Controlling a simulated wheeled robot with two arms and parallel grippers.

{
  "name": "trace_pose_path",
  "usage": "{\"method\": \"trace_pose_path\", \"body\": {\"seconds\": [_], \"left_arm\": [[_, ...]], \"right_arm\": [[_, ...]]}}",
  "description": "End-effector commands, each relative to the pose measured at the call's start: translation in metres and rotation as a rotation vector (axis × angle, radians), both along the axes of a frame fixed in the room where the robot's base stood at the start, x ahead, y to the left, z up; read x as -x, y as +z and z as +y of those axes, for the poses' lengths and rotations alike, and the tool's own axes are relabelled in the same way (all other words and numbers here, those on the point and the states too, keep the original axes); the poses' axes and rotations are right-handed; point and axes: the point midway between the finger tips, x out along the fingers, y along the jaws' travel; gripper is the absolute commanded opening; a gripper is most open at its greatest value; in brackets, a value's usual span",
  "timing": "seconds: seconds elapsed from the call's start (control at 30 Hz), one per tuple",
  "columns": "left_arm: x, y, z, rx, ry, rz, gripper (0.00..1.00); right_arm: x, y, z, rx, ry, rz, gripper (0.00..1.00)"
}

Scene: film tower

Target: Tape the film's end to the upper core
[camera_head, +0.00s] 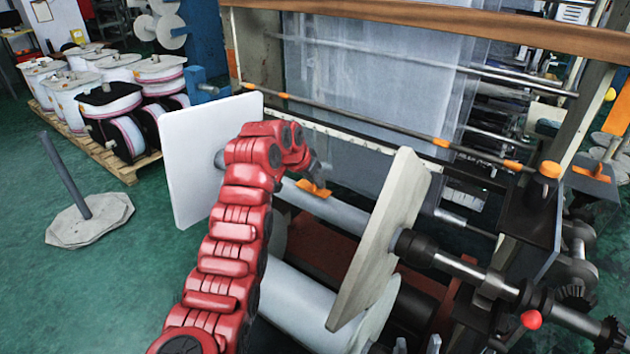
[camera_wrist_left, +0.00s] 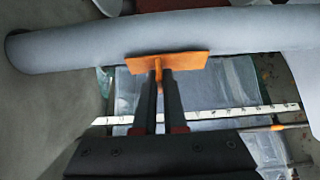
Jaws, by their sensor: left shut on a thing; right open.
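The upper core (camera_head: 342,212) is a grey cylinder between two pale square end plates. In the left wrist view it runs across the top (camera_wrist_left: 95,45). My left gripper (camera_head: 313,178) reaches over it and is shut on an orange tape piece (camera_head: 318,190). In the left wrist view the fingertips (camera_wrist_left: 160,75) hold the tape (camera_wrist_left: 195,61) by its small stem, and the flat strip lies against or just over the core's lower edge. The translucent film (camera_head: 375,65) hangs behind the core; its end is hard to make out. My right gripper is not in view.
The left end plate (camera_head: 190,170) and right end plate (camera_head: 385,235) flank the core closely. A lower roller (camera_head: 300,310) lies beneath. A thin rod (camera_head: 360,123) with orange marks crosses behind. A pallet of spools stands at the left, with open green floor in front.

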Motion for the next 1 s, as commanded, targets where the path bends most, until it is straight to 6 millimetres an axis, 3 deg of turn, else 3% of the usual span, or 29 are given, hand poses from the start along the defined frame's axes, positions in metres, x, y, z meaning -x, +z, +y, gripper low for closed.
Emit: {"method": "trace_pose_path", "body": {"seconds": [1.0], "left_arm": [[0.000,-0.011,0.000,0.000,0.000,0.000,0.00]], "right_arm": [[0.000,-0.007,0.000,0.000,0.000,0.000,0.50]]}}
